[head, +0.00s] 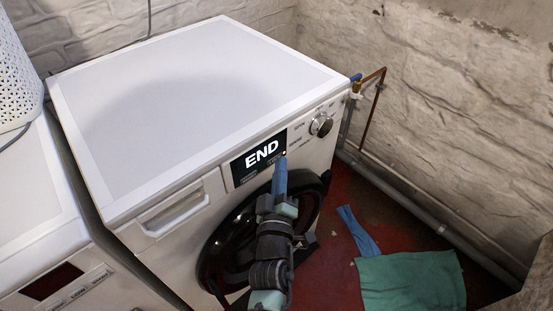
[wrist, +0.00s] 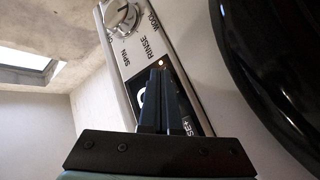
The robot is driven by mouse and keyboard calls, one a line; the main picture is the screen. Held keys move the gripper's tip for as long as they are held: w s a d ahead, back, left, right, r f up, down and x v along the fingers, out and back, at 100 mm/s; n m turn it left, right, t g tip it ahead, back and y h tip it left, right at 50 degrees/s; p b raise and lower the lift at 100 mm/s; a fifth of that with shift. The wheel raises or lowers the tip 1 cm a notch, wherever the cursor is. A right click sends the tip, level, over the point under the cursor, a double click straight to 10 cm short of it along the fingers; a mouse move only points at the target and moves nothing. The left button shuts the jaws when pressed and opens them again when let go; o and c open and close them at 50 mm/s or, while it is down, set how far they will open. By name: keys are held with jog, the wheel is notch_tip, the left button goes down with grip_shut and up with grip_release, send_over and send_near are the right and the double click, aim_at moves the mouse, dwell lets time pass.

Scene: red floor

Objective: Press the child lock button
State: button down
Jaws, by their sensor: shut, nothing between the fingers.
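A white washing machine (head: 190,100) has a dark display panel (head: 241,172) on its front that reads "END". My gripper (head: 281,161) is shut and empty, its blue fingertips at the lower right part of the display. In the wrist view my gripper (wrist: 157,72) points along the control panel, and a small lit spot (wrist: 161,62) shows just beyond its tips. Whether the tips touch the panel cannot be told. No child lock label can be read; my fingers cover part of the display.
A round dial (head: 321,124) sits right of the display, with a detergent drawer (head: 175,211) to its left. The round black door (head: 213,254) is below. A green cloth (head: 412,282) and a blue cloth (head: 358,231) lie on the red floor. Pipes run along the right wall.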

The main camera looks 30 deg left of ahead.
jog(key=shift+r, duration=0.1)
jog(key=shift+s+d+r+p, duration=0.1)
jog(key=shift+s+d+p, duration=0.1)
jog(key=shift+d+p, duration=0.55)
jog(key=shift+f, duration=0.2)
jog(key=shift+s+p, duration=0.1)
jog(key=shift+p, duration=0.2)
jog(key=shift+s+d+p, duration=0.3)
jog(key=shift+d+p, duration=0.45)
jog(key=shift+s+d+p, duration=0.25)
jog(key=shift+d+p, duration=0.5)
jog(key=shift+d, duration=0.05)
jog(key=shift+s+d+p, duration=0.3)
jog(key=shift+d+p, duration=0.45)
